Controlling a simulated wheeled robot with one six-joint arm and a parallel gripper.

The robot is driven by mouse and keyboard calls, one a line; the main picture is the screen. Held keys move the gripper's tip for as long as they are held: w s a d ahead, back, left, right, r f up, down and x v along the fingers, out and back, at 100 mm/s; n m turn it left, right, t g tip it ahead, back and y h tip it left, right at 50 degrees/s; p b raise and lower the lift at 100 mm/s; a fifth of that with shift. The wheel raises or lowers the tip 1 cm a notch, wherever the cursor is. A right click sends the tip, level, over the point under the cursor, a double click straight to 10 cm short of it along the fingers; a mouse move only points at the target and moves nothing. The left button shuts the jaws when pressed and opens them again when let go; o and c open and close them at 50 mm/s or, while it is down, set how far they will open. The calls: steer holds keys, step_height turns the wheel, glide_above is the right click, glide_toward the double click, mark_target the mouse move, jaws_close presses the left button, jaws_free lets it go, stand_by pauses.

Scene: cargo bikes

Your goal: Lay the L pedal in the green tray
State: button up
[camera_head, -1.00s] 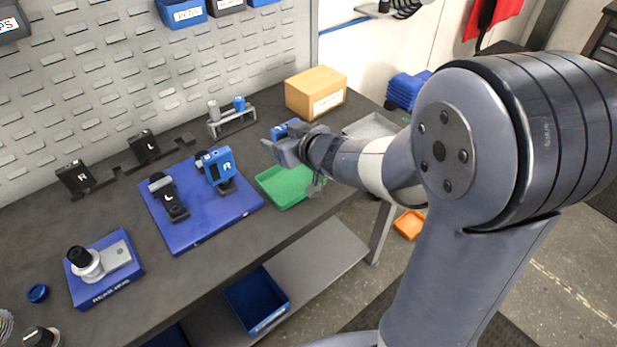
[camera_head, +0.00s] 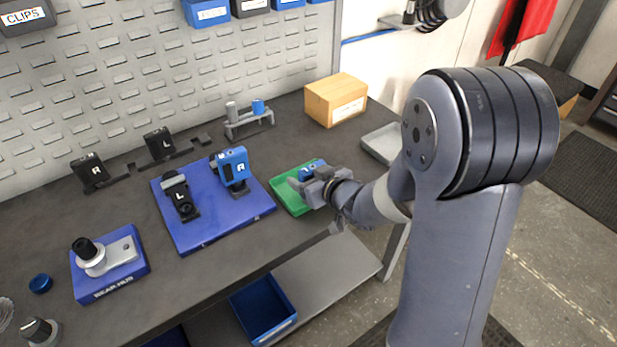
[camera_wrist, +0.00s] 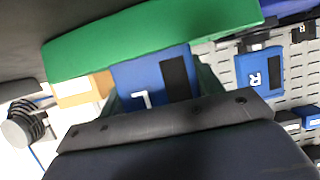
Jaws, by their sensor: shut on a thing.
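The green tray (camera_head: 283,195) lies on the dark bench, right of the blue mat. My gripper (camera_head: 308,181) is over the tray's right part and hides some of it. It is shut on the L pedal, a blue block whose top shows between the jaws in the head view (camera_head: 309,168). In the wrist view the L pedal (camera_wrist: 143,78) shows a white L and a black pad, with the green tray (camera_wrist: 110,45) close beyond it. I cannot tell whether the pedal touches the tray floor.
The blue mat (camera_head: 225,222) bears a blue R pedal (camera_head: 233,167) and a black L part (camera_head: 180,195). A cardboard box (camera_head: 336,100) stands behind the tray, and a grey tray (camera_head: 382,143) lies to its right. The bench's front edge is near.

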steer(key=shift+f, duration=0.1)
steer(key=o, duration=1.1)
steer(key=shift+c, duration=0.2)
steer(key=shift+r, duration=0.2)
steer(key=p+v, duration=0.1)
steer(key=v, duration=1.1)
steer(key=shift+p, duration=0.35)
steer(key=shift+f, duration=0.1)
